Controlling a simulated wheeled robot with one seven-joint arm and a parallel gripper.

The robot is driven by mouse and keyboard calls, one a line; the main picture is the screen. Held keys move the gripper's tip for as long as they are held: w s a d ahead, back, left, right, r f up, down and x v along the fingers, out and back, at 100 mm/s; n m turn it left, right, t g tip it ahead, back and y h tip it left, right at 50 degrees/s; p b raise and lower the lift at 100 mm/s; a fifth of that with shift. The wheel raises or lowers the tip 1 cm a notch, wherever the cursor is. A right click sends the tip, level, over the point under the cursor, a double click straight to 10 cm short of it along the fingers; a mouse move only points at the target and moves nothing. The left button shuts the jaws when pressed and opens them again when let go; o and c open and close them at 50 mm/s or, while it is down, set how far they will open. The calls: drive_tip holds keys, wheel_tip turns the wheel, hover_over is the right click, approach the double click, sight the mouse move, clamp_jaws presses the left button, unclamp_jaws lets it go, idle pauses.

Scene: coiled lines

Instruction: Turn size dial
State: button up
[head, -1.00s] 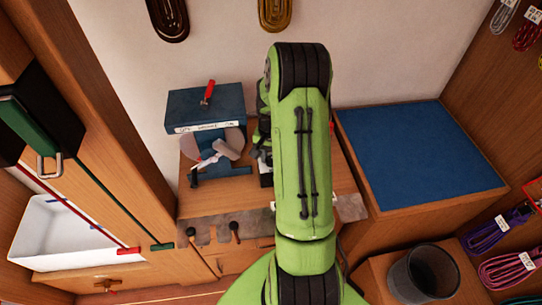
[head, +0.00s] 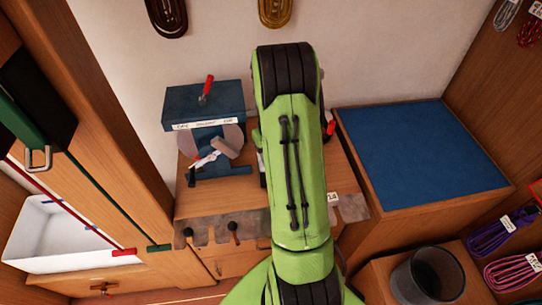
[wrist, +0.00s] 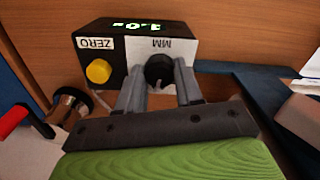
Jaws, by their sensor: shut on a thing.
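In the wrist view a black box shows a green lit readout (wrist: 137,24), upside down. It has a yellow button (wrist: 98,71) by a ZERO label and a black round dial (wrist: 160,71) by an MM label. My gripper (wrist: 160,84) is shut on the dial, one grey finger on each side. Which size the dial points to cannot be made out. In the head view my green arm hides the box and the gripper.
A blue machine (head: 204,102) with a red lever stands left of my arm on the wooden bench. A blue-topped surface (head: 420,150) lies clear on the right. A dark bin (head: 427,274) stands at lower right. A white basin (head: 55,236) is at left.

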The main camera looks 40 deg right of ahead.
drive_tip(key=shift+n, duration=0.6)
drive_tip(key=o, duration=1)
drive_tip(key=shift+o, duration=0.2)
wheel_tip(320, 180, up, 16)
drive_tip(key=p, duration=0.1)
drive_tip(key=shift+f, duration=0.15)
